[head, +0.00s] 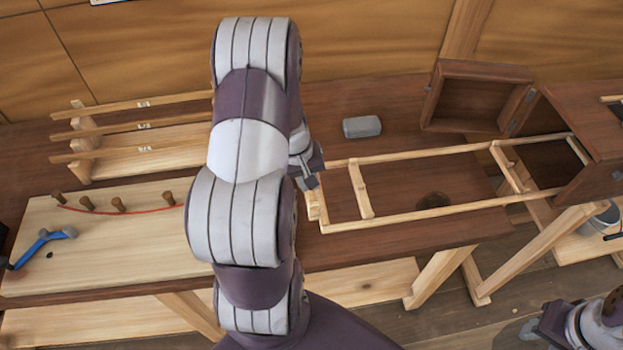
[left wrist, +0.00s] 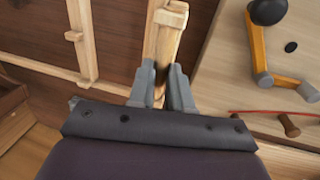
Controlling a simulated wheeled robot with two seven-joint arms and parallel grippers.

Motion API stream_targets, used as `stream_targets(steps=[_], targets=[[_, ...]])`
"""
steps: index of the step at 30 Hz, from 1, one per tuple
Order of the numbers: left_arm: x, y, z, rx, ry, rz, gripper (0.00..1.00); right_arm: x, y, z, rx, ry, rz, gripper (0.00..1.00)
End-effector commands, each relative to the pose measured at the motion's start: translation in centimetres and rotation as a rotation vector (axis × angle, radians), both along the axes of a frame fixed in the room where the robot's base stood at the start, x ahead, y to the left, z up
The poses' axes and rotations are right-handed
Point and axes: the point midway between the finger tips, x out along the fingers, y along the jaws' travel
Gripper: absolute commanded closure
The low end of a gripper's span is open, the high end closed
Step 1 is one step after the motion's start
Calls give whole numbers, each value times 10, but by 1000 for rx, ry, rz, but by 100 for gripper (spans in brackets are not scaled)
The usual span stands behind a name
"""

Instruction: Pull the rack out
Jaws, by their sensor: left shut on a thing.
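The rack (head: 400,216) is a pale wooden ladder-like frame with two long rails and crosspieces. It lies over the dark bench, most of its length outside the dark wooden box (head: 597,128) at the right; its far end is at the box mouth. My left gripper (head: 309,184) is at the rack's left end. In the left wrist view its fingers (left wrist: 162,88) are shut around the pale wooden end piece (left wrist: 166,38), beside the rack's rails (left wrist: 82,40). My right arm shows at the lower right corner, its gripper (head: 532,329) partly seen and unclear.
The box's door (head: 482,70) stands open behind the rack. A grey block (head: 362,127) lies on the bench (head: 405,238). At left are a slatted wooden stand (head: 150,162), a pale board (head: 110,250) with pegs and a red line, and a blue-handled tool (head: 38,243).

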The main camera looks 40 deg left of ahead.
Motion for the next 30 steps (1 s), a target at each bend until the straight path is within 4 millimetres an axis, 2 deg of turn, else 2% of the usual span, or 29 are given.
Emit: stream_targets(steps=[3,4,6,14,17,27,30], targets=[[0,-1,0,-2,2,-1,100,0,0,0,0,0,0,57],[0,-1,0,-2,2,-1,72,0,0,0,0,0,0,57],[0,-1,0,-1,1,0,56,0,0,0,0,0,0,57],[0,0,1,0,0,0,56,0,0,0,0,0,0,57],[0,1,10,0,-3,0,56,0,0,0,0,0,0,57],[-14,13,94,3,-4,1,56,0,0,-7,0,0,0,57],[-17,14,111,1,-1,0,56,0,0,-9,0,0,0,57]])
